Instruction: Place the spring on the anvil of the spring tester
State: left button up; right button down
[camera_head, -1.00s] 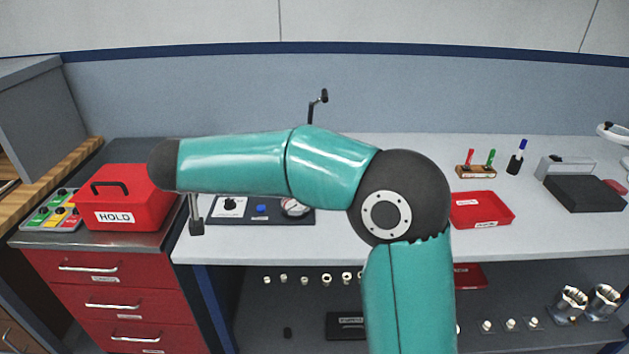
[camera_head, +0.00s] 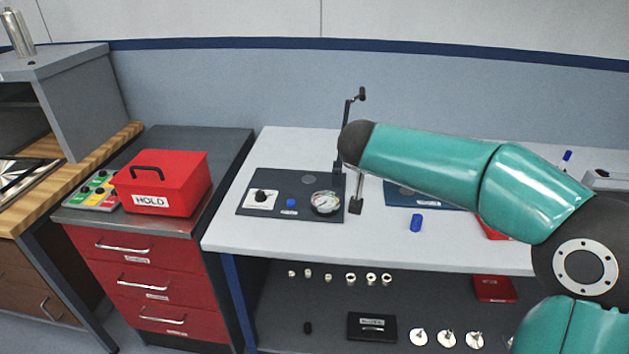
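The spring tester shows as a dark blue base (camera_head: 285,216) on the grey bench, with a round dial gauge (camera_head: 326,203) and an upright crank lever (camera_head: 350,112) behind. Its anvil is not clear to see, as my arm covers part of that area. I cannot pick out the spring. My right arm comes in from the right. Beneath its dark end, a grey rod with a dark tip, seemingly part of my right gripper (camera_head: 356,206), hangs beside the tester base's right edge. Its opening cannot be made out. My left gripper is not in view.
A red HOLD box (camera_head: 165,186) and a button panel (camera_head: 92,192) stand on the drawer cabinet at left. A small blue cylinder (camera_head: 416,222) stands on the bench's clear front strip. Several small parts and a black case (camera_head: 371,328) lie on the shelf below.

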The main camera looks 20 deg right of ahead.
aim_at(309, 178)
jog(key=z, duration=0.05)
jog(key=i, duration=1)
jog(key=u, duration=0.05)
